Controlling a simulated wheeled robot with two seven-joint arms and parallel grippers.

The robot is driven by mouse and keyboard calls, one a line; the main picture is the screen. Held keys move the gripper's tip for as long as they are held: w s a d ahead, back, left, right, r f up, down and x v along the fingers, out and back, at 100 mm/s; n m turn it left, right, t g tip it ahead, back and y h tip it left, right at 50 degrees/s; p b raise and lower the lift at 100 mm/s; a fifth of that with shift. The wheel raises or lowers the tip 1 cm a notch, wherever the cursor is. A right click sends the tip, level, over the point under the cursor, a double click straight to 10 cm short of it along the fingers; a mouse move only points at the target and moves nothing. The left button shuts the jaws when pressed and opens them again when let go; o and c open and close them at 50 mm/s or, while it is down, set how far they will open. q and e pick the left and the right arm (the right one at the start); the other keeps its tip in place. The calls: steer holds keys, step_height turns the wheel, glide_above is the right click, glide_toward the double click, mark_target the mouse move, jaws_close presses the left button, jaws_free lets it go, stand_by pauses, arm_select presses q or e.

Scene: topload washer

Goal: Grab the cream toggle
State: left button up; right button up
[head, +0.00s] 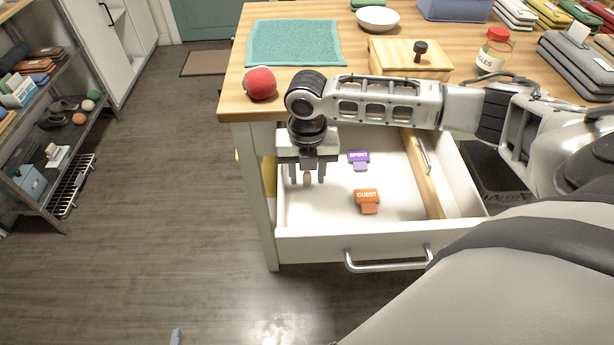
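A small cream piece (307,179), probably the cream toggle, shows at the left side of the open white drawer (335,245). My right gripper (307,176) points down into the drawer, with its fingers on either side of the cream piece. The fingers stand apart, with gaps visible on both sides of it. Most of the cream piece is hidden behind the gripper, and contact cannot be made out. My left gripper is not in view.
A purple SPORT tag (358,157) and an orange GUEST tag (367,198) lie in the drawer. The wooden tabletop above holds a red ball (260,83), a teal towel (296,42), a lidded wooden box (411,58) and a jar (493,52). The floor at left is clear.

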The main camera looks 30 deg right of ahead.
steer(key=shift+f, duration=0.2)
jaws_close()
steer(key=shift+r, duration=0.1)
